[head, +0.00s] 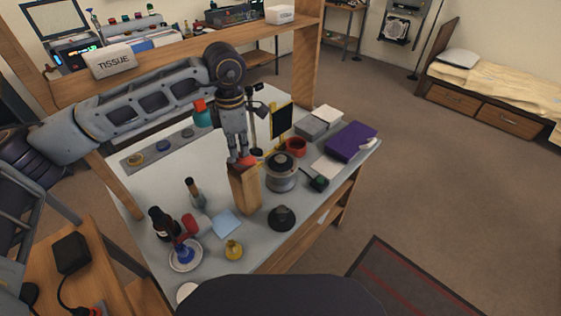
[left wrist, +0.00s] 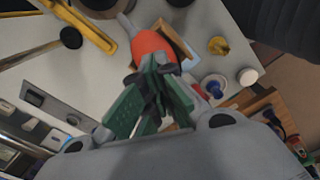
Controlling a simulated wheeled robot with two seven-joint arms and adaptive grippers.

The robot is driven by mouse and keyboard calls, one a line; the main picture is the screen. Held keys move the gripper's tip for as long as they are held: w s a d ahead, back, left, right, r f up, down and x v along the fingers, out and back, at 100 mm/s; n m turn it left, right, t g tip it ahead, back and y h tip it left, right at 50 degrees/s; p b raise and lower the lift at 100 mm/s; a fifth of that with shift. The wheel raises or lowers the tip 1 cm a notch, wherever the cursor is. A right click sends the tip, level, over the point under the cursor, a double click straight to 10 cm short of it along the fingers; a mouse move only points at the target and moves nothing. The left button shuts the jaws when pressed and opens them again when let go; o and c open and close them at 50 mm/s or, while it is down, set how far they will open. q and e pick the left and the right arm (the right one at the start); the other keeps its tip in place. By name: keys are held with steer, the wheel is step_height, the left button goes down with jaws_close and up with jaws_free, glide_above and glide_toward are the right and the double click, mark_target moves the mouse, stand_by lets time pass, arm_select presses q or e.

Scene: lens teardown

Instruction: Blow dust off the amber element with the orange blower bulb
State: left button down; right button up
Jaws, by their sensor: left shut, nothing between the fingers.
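The orange blower bulb (head: 246,162) sits at the top of an upright wooden block (head: 244,190). It also shows in the left wrist view (left wrist: 151,44), just beyond the fingertips. My left gripper (head: 238,157) points down at the bulb from above. Its green-padded fingers (left wrist: 156,66) are shut with nothing between them. Whether the fingertips touch the bulb I cannot tell. A yellow-amber disc (head: 136,160), which looks like the amber element, lies in a long grey tray (head: 150,154) at the table's left, beside other discs. My right gripper is not in view.
A grey cylinder (head: 281,176), a red cup (head: 296,146) and a yellow frame with a black panel (head: 282,121) stand right of the block.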

arm_select(q)
steer(key=shift+f, duration=0.2)
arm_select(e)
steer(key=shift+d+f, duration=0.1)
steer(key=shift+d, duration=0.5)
arm_select(q)
steer(key=shift+r+p, duration=0.55)
steer(key=shift+r, duration=1.2)
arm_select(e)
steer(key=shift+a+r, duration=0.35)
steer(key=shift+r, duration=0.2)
arm_select(q)
steer(key=shift+f+b, duration=0.4)
steer(key=shift+f, duration=0.05)
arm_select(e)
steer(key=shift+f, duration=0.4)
arm_select(q)
steer(key=shift+f+b, duration=0.35)
steer(key=shift+f, duration=0.05)
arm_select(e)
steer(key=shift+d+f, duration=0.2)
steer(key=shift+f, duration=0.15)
